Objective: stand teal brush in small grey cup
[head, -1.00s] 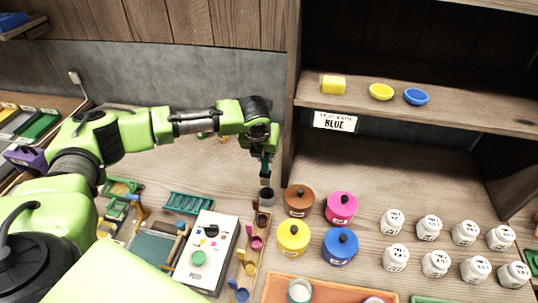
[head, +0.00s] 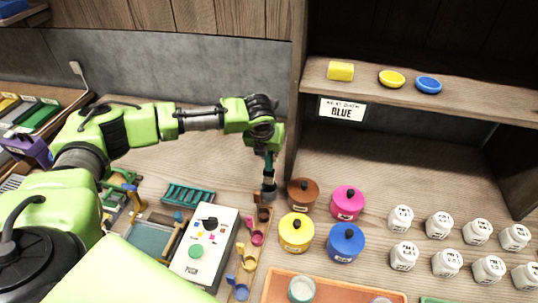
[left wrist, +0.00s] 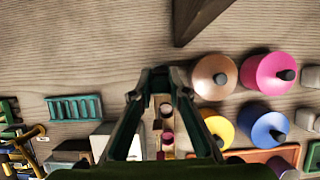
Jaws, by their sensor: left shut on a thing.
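My left gripper (head: 269,172) points down at the left of the brown pot, near the top end of a wooden strip. It is shut on the teal brush (head: 269,158), of which only a narrow teal piece shows between the dark fingers. The small grey cup (head: 269,192) is directly below the fingertips, touching or nearly so. I cannot tell how far the brush's lower end is inside it. In the left wrist view the gripper (left wrist: 163,75) hides the brush and the cup is not clear. My right gripper is not in view.
Brown (head: 302,195), pink (head: 348,203), yellow (head: 296,233) and blue (head: 345,243) pots stand close on the right. Coloured scoops line the wooden strip (head: 262,254). A control box (head: 205,250) and a teal rack (head: 188,195) are left. A shelf post (head: 294,130) rises behind.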

